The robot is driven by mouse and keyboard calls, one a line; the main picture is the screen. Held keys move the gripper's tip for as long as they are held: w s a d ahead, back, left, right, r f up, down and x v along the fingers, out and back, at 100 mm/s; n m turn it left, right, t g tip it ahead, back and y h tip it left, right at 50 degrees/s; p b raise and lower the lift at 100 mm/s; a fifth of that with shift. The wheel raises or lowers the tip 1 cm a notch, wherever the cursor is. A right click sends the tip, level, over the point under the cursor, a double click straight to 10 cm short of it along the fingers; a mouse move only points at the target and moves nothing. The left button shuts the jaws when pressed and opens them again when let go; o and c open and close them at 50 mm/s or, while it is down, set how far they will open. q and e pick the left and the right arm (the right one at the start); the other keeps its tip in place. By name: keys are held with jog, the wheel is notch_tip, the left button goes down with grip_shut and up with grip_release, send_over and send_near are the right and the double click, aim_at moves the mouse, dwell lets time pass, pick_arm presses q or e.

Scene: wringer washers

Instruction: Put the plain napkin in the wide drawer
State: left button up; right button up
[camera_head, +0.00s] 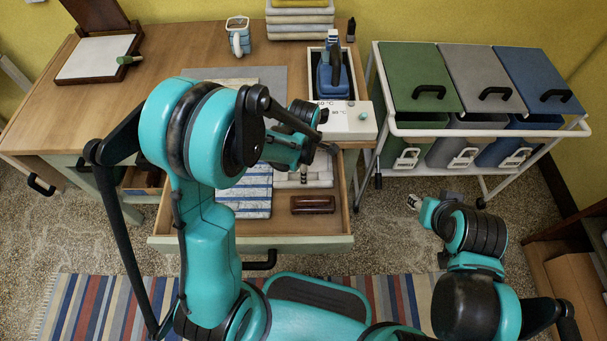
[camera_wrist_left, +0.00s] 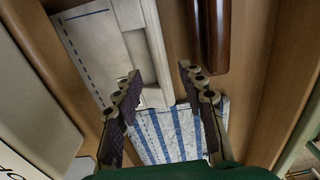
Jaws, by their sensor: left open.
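The wide drawer (camera_head: 300,241) is pulled open below the desk. Inside lies a pale, flat folded cloth with a blue dashed line (camera_wrist_left: 86,48), which looks like the plain napkin; the head view shows a pale item (camera_head: 312,181) there, partly covered by my arm. A blue-and-white striped cloth (camera_head: 243,199) lies beside it and shows in the left wrist view (camera_wrist_left: 165,137). My left gripper (camera_wrist_left: 160,78) is open and empty above the drawer, its fingers over the pale item and striped cloth. My right gripper (camera_head: 413,202) hangs over the floor at right; its fingers are too small to read.
A dark red case (camera_head: 313,204) lies in the drawer's right part. A white box with a dial (camera_head: 347,120) stands at the desk's right edge. Folded cloths (camera_head: 299,20) are stacked at the back. A cart with three lidded bins (camera_head: 484,80) stands right.

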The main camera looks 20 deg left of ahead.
pick_arm(q)
jog(key=s+a+r+m+t+p, duration=0.1)
jog(key=s+r+m, duration=0.4)
jog(key=r+m, duration=0.5)
jog(key=s+a+r+m+t, duration=0.3)
jog(key=s+r+m+t, duration=0.3)
jog(key=r+m, duration=0.4)
jog(key=shift+s+a+m+p, duration=0.2)
jog(key=shift+m+p, duration=0.15)
jog(key=shift+m, duration=0.25)
pick_arm(e)
jog(key=shift+r, duration=1.2)
